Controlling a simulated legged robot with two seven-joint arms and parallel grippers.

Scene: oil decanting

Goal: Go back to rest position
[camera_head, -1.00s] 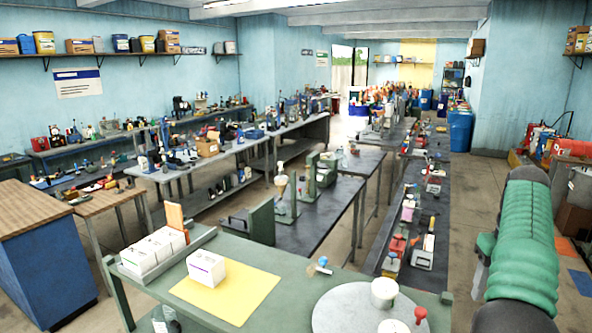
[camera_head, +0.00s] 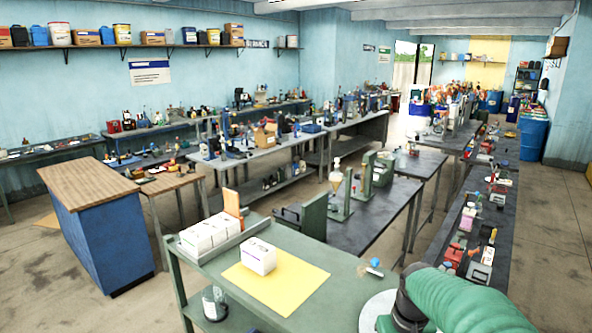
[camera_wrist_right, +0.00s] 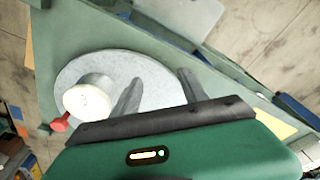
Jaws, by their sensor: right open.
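My right arm, in a green sleeve, comes into the head view from the lower right and hides part of the round grey plate (camera_head: 372,308) on the green table (camera_head: 222,262). In the right wrist view my right gripper (camera_wrist_right: 158,88) is open and empty, its two fingers over the round plate (camera_wrist_right: 150,75). A white cup (camera_wrist_right: 90,96) stands on the plate left of the fingers, apart from them. A red-knobbed item (camera_wrist_right: 60,122) lies beside the cup at the plate's edge. My left gripper is not in either view.
A white box (camera_head: 258,256) sits on a yellow sheet (camera_head: 300,284). Several white boxes stand in a tray (camera_head: 212,250) with an orange card (camera_head: 232,203). A blue-knobbed item (camera_head: 374,264) is near the table's far edge. A wood-topped blue cabinet (camera_head: 110,240) stands left.

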